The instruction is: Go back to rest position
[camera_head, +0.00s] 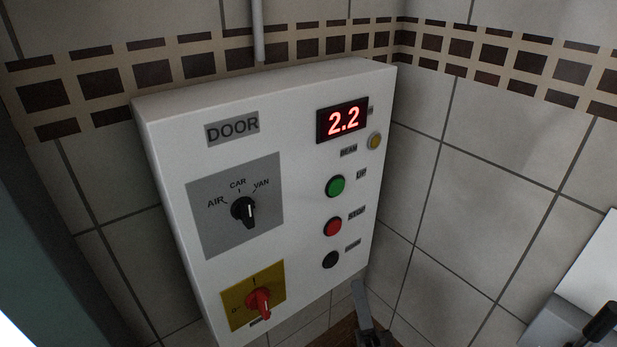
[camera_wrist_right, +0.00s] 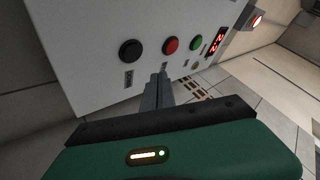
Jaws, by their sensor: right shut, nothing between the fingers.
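My right gripper (camera_head: 361,300) shows at the bottom of the head view, just right of the lower right corner of the white control box (camera_head: 300,190). It is shut and empty. In the right wrist view its closed fingers (camera_wrist_right: 158,84) point toward the box face, near the black button (camera_wrist_right: 131,49) and the red button (camera_wrist_right: 171,45). I cannot tell from that view how far the tips are from the face. In the head view the fingers are below the black button (camera_head: 330,259) and apart from it. My left gripper is not in view.
The box carries a lit display (camera_head: 343,121) reading 2.2, a green button (camera_head: 335,186), a black selector (camera_head: 243,209) and a red switch (camera_head: 261,302). Tiled walls (camera_head: 500,150) meet behind it. A black knob (camera_head: 601,320) shows at the lower right.

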